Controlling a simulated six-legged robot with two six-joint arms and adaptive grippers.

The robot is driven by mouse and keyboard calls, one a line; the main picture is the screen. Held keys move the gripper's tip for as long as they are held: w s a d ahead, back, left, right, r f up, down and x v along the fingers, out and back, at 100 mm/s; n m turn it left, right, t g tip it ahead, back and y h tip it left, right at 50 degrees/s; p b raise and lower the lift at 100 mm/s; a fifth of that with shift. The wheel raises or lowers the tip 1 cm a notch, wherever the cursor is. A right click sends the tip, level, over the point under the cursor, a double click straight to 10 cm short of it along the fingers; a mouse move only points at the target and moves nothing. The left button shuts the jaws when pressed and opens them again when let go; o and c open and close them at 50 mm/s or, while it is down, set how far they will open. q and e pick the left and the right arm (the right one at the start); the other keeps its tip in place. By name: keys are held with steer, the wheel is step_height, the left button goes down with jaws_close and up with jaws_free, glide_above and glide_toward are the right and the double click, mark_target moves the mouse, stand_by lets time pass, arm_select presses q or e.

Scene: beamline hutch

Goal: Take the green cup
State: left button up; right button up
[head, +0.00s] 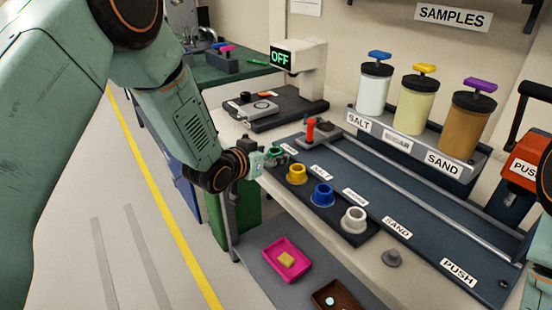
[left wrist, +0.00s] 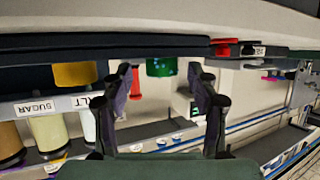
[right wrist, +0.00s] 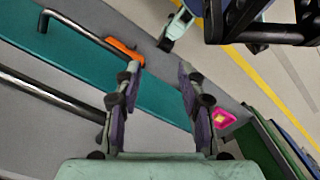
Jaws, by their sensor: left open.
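The green cup (head: 277,155) stands at the far left end of a row of cups on the dark bench strip, partly hidden by my left gripper (head: 264,161). In the left wrist view, which is upside down, the green cup (left wrist: 161,66) shows between and beyond the two fingers of my left gripper (left wrist: 160,84). That gripper is open and empty; I cannot tell whether it touches the cup. My right gripper (right wrist: 158,76) is open and empty in the right wrist view, away from the cups.
A yellow cup (head: 297,175), a blue cup (head: 322,195) and a white cup (head: 354,221) stand in the same row. A red-handled piece (head: 310,129) is close behind the green cup. Sample jars (head: 418,104) stand on a rack behind. A pink tray (head: 286,259) sits on the lower shelf.

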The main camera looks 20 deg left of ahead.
arm_select(q)
steer(key=shift+x, duration=0.85)
steer(key=shift+s+a+r, duration=0.1)
steer(key=shift+a, duration=0.1)
steer(key=shift+d, duration=0.25)
steer(key=c, duration=0.5)
steer(key=shift+a, duration=0.2)
steer(key=c, duration=0.4)
steer(key=shift+d, duration=0.1)
jaws_close()
